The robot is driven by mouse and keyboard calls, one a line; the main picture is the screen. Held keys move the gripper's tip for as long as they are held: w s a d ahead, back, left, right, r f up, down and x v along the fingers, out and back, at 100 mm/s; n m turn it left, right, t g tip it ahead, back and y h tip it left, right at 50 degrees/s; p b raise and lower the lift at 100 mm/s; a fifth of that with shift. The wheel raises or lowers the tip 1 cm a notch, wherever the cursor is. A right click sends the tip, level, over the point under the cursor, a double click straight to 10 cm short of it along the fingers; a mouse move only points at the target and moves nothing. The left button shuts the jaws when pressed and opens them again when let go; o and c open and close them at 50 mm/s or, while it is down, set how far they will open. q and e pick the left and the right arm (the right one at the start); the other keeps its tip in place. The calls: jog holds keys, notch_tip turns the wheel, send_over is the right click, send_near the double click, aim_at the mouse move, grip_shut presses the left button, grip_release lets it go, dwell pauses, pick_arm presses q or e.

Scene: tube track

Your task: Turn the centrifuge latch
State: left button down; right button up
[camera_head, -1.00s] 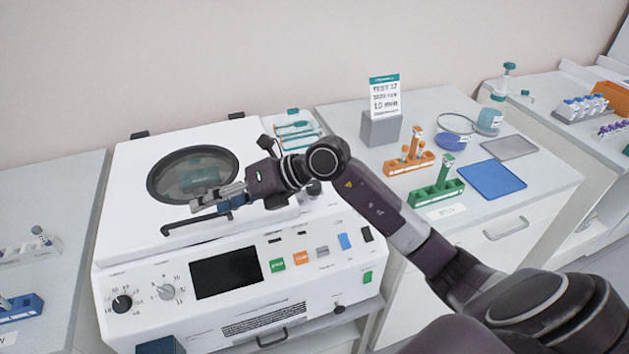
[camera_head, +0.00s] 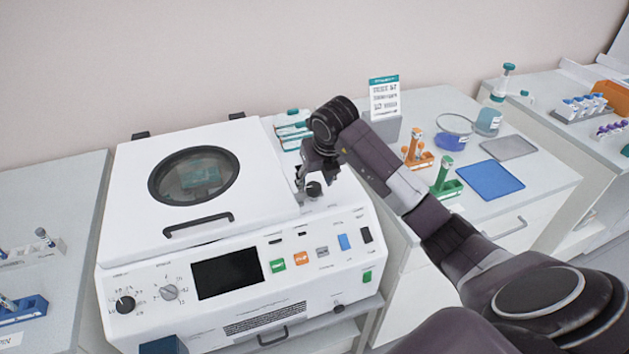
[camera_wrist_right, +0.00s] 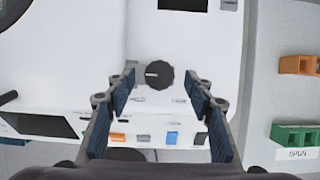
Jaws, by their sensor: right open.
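The white centrifuge (camera_head: 130,180) stands on the left with its lid (camera_head: 256,171) down; the lid has a round window and a black handle (camera_head: 198,224). The latch, a round black knob (camera_head: 314,189), sits on the top surface to the right of the lid. My right gripper (camera_head: 312,196) points down over the knob. In the right wrist view the knob (camera_wrist_right: 159,75) lies between and a little beyond the open fingers (camera_wrist_right: 163,93), apparently touching neither. My left gripper is in no view.
The front panel has a dark screen (camera_head: 227,273), dials and coloured buttons. To the right are a sign (camera_head: 384,97), an orange rack (camera_head: 420,162), a green rack (camera_head: 448,190) and a blue mat (camera_head: 491,180). Racks also stand at the left edge.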

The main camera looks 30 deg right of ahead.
jog(key=shift+x, duration=0.85)
jog(key=c, duration=1.1)
